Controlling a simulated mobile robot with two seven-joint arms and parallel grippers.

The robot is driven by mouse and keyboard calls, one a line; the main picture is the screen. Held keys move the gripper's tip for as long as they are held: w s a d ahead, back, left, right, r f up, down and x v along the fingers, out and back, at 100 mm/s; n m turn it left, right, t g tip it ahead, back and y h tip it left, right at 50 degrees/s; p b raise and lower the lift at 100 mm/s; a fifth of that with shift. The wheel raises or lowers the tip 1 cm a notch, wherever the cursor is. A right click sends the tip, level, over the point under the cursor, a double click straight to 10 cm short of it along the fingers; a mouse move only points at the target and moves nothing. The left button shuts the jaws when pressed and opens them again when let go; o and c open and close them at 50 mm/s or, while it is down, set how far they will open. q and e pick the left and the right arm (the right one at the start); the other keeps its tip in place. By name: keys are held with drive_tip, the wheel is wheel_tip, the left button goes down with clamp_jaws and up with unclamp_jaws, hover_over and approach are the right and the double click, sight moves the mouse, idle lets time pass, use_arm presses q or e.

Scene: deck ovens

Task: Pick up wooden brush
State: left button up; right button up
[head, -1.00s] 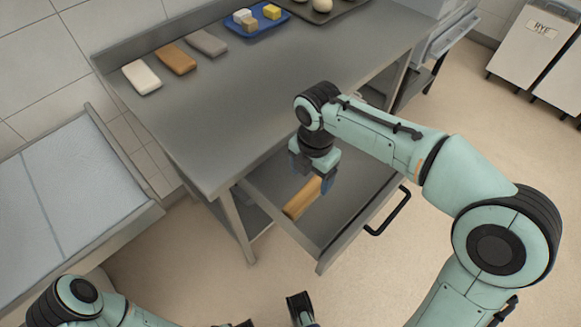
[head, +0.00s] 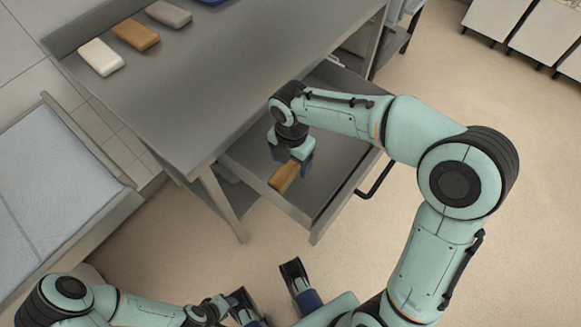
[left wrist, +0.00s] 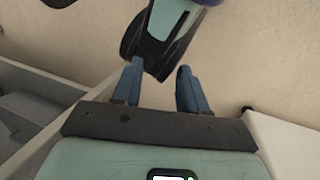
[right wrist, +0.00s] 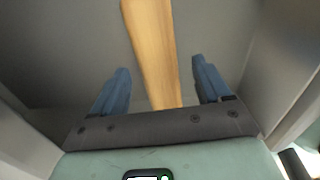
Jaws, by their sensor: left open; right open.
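The wooden brush (head: 284,177) lies in the open drawer (head: 341,206) under the steel table; only its plain, tan wooden part shows. My right gripper (head: 292,162) is open and points down over it, hiding its far end in the head view. In the right wrist view the brush (right wrist: 152,50) runs lengthwise between the two spread blue fingers (right wrist: 160,88), apart from both. I cannot tell the exact height of the fingers above it. My left gripper (left wrist: 157,85) is open, low beside my body, with no object between its fingers.
The drawer walls stand close around my right gripper, and a black handle (head: 375,180) is on the drawer front. The table top (head: 220,80) is above the drawer, with white (head: 101,57), tan (head: 136,35) and grey (head: 168,14) blocks. The floor in front is clear.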

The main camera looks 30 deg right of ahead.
sight(291, 164)
wheel_tip(291, 164, down, 3)
drive_tip(key=shift+w+f+b, duration=0.1)
drive_tip(key=shift+f+b, duration=0.05)
drive_tip(key=shift+b, duration=0.25)
drive_tip(key=c, duration=1.1)
use_arm(q)
drive_tip(key=shift+w+a+f, duration=0.35)
drive_tip(key=shift+w+f, duration=0.3)
drive_tip(key=shift+w, duration=0.1)
use_arm(e)
wheel_tip(291, 164, up, 10)
drive_tip(key=p, duration=0.3)
use_arm(q)
drive_tip(key=s+d+r+g+p, duration=0.1)
drive_tip(key=s+r+p, duration=0.1)
drive_tip(key=s+r, duration=0.3)
drive_tip(key=shift+d+r+p, duration=0.3)
drive_tip(key=shift+d+r, duration=0.05)
drive_tip(key=shift+d, duration=0.05)
use_arm(e)
wheel_tip(291, 164, up, 10)
drive_tip(key=shift+r, duration=0.15)
